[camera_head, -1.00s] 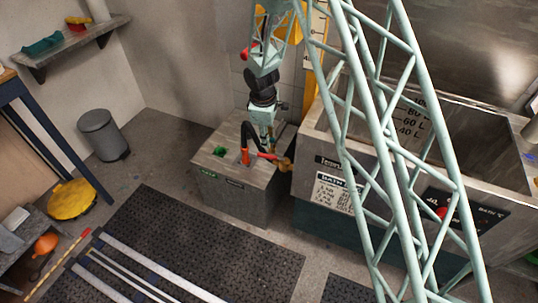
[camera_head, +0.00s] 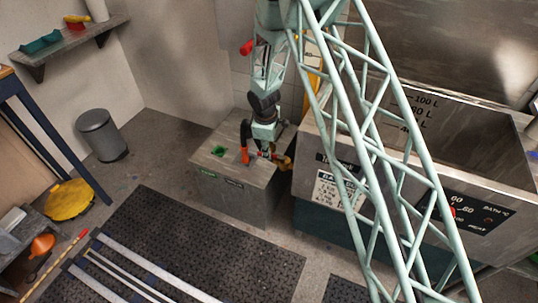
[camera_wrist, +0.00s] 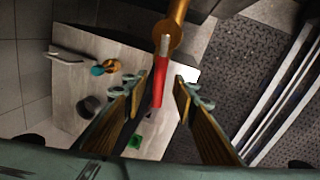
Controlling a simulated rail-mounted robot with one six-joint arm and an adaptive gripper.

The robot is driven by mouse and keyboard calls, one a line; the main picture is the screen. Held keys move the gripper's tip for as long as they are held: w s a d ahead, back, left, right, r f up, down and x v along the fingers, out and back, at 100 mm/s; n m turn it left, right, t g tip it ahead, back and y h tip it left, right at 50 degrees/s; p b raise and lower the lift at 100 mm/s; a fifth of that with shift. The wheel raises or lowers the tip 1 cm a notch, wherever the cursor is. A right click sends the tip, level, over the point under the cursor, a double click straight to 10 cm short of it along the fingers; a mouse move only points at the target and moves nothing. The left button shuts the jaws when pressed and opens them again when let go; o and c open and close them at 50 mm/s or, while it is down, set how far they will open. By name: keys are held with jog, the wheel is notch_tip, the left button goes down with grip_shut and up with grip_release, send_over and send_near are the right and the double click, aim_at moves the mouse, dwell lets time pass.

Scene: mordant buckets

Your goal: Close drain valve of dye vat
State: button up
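The dye vat (camera_head: 330,215) is the large steel tank at right in the head view, with litre marks inside. Its brass drain valve (camera_head: 286,162) sticks out from its left side and also shows in the wrist view (camera_wrist: 171,34). The valve's red lever (camera_wrist: 159,82) has a pale grey part near the brass body. My gripper (camera_wrist: 158,88) is open, with the lever between its two fingers and a visible gap on the right. Contact on the left is unclear. In the head view my gripper (camera_head: 256,153) partly hides the lever.
A grey box-shaped cabinet (camera_head: 222,175) with a green item (camera_head: 218,151) on top stands under my gripper, close to the vat. A control panel (camera_head: 465,212) is on the vat's front. Dark mats (camera_head: 190,235) cover the floor; a grey bin (camera_head: 102,135) stands left.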

jog(key=shift+w+f, duration=0.25)
jog(key=shift+f, duration=1)
jog(key=shift+c, duration=0.9)
grip_shut()
